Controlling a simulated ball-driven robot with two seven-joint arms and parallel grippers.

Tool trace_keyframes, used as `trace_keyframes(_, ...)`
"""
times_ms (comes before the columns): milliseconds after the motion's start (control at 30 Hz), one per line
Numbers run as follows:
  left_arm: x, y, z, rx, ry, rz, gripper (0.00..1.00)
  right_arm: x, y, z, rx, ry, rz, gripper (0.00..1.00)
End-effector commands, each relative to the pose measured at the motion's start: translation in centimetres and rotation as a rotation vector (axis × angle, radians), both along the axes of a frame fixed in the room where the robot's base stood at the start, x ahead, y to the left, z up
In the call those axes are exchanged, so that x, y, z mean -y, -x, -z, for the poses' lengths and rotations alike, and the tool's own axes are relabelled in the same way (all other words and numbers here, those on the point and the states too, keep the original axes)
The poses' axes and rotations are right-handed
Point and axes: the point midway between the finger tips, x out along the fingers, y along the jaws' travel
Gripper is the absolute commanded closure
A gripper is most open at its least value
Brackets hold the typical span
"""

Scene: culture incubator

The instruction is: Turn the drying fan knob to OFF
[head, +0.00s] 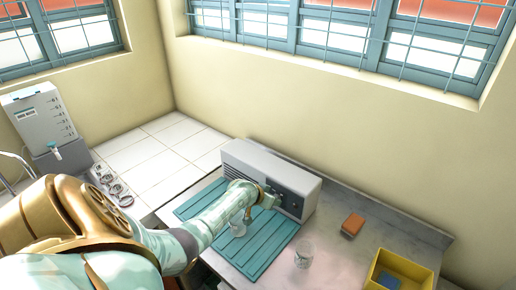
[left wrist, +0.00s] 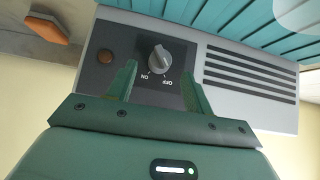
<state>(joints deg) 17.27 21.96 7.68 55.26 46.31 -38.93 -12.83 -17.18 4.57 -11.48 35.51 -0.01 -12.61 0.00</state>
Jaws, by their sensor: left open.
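The drying fan is a long pale grey box (head: 265,172) with a dark control panel, standing along the wall behind the teal ribbed mat. In the left wrist view, the fan (left wrist: 250,75) appears upside down with its vent slots. The grey knob (left wrist: 159,60) sits on the dark panel, with ON and OFF printed beside it. Its exact pointer direction is hard to tell. My left gripper (head: 270,199) is at the front panel. In the left wrist view, my left gripper (left wrist: 160,68) is open, with one finger on each side of the knob and gaps visible. My right gripper is out of view.
A brown round button (left wrist: 105,56) is beside the knob. The teal mat (head: 262,262) has a clear glass (head: 238,228) on it. Another glass (head: 303,255), an orange block (head: 353,224) and a yellow bin (head: 418,270) are to the right on the grey counter.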

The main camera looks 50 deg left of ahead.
Motion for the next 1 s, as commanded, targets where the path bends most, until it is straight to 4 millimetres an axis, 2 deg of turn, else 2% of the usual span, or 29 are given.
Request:
trace_keyframes(33, 0.1, 1.1, -1.7, 0.000, -0.004, 0.002, 0.49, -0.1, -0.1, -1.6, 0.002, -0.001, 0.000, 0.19)
trace_keyframes(100, 0.2, 2.4, -3.1, 0.001, -0.004, 0.002, 0.49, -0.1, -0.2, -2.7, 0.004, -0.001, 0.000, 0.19)
trace_keyframes(400, 0.7, 7.5, -7.9, 0.001, -0.003, 0.001, 0.49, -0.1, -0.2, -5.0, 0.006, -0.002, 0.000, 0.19)
trace_keyframes(600, 0.8, 8.8, -9.1, 0.002, -0.001, -0.001, 0.49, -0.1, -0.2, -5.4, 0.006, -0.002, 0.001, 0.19)
trace_keyframes(1000, 0.8, 9.0, -9.2, 0.002, 0.000, -0.001, 0.49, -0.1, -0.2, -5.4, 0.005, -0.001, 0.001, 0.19)
